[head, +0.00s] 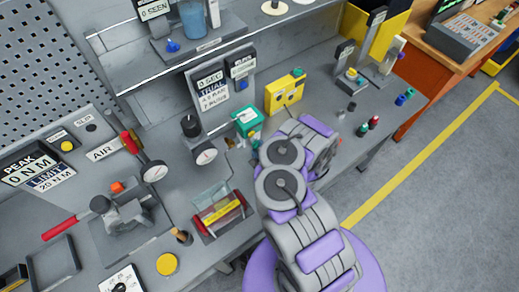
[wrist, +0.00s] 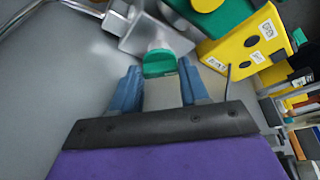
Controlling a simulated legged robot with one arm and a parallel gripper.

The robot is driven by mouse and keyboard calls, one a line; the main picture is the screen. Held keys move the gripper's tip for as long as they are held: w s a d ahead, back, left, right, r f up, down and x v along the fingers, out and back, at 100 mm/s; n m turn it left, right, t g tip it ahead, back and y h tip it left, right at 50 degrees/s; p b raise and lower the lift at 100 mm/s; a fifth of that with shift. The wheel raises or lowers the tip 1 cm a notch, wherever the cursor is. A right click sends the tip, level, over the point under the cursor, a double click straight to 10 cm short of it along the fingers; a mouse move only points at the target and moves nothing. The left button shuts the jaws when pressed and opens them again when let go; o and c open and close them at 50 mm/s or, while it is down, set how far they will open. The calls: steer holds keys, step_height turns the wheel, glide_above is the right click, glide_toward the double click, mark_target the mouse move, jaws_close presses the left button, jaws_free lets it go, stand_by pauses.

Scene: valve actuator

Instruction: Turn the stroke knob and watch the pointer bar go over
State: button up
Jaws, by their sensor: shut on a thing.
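The valve actuator (head: 246,121) is a small green-topped unit on the grey bench, left of a yellow box. In the wrist view its green body (wrist: 228,14) shows at the top, with a grey block (wrist: 160,34) below and left. A green knob (wrist: 160,64) sits in front of that block, between my blue fingertips. My gripper (wrist: 160,80) is shut on this knob. In the head view my arm reaches over the bench and hides most of the gripper and the knob. A yellow round part (wrist: 206,4) is cut by the wrist view's top edge. I cannot clearly make out the pointer bar.
The yellow box (head: 284,93) with labels stands close beside the actuator and also shows in the wrist view (wrist: 246,46). A dial gauge (head: 205,154) stands to the left, and a red-sided tray (head: 221,211) lies nearer. Several small coloured pieces stand on the bench's right part.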

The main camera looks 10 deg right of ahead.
steer(key=shift+a+n+h, duration=0.1)
steer(key=shift+n+h, duration=0.2)
steer(key=shift+n, duration=0.1)
stand_by(0.3)
steer(key=o, duration=1.1)
steer(key=shift+f, duration=0.1)
steer(key=shift+c, duration=0.2)
steer(key=shift+d+m+g+y, duration=0.2)
steer(key=shift+m+y, duration=0.1)
steer(key=shift+m, duration=0.3)
steer(key=shift+d+m+g+y, duration=0.1)
steer(key=shift+m+g+y, duration=0.15)
steer(key=shift+m, duration=0.35)
steer(key=shift+w+d+r+m+g+y+b, duration=0.1)
steer(key=shift+m+g+y+b, duration=0.1)
steer(key=shift+m+y, duration=0.25)
steer(key=shift+w+r+m+g+y+b, duration=0.1)
steer(key=shift+m+g+y, duration=0.1)
steer(key=shift+m, duration=0.35)
steer(key=m+b, duration=0.1)
steer(key=b, duration=0.2)
steer(key=shift+d+y, duration=0.1)
steer(key=shift+y, duration=0.3)
steer(key=shift+m+g, duration=0.25)
steer(key=shift+m, duration=0.05)
